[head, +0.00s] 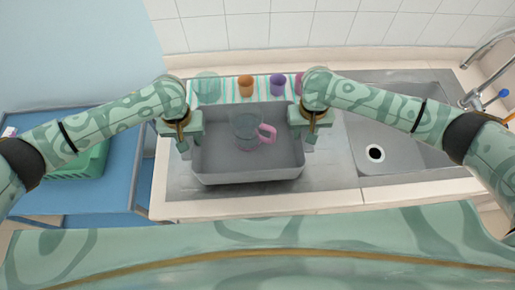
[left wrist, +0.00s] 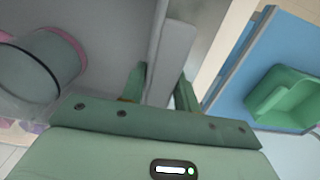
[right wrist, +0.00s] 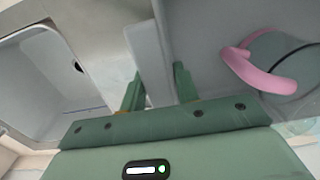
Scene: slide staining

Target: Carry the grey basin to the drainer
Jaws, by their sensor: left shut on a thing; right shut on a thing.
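The grey basin (head: 248,178) is on or just above the metal drainer (head: 335,160) beside the sink; I cannot tell whether it touches. A clear jug with a pink handle (head: 249,130) is inside the basin. My left gripper (head: 185,145) is shut on the basin's left wall, which shows between its fingers in the left wrist view (left wrist: 172,65). My right gripper (head: 311,142) is shut on the basin's right wall, seen between its fingers in the right wrist view (right wrist: 150,65). The basin looks level.
A striped mat (head: 225,98) behind the basin bears a clear green glass (head: 207,87), an orange cup (head: 245,85), a purple cup (head: 278,84) and a pink cup partly hidden by my right arm. The sink (head: 405,160) is at right. A green crate (head: 88,163) stands on the blue table at left.

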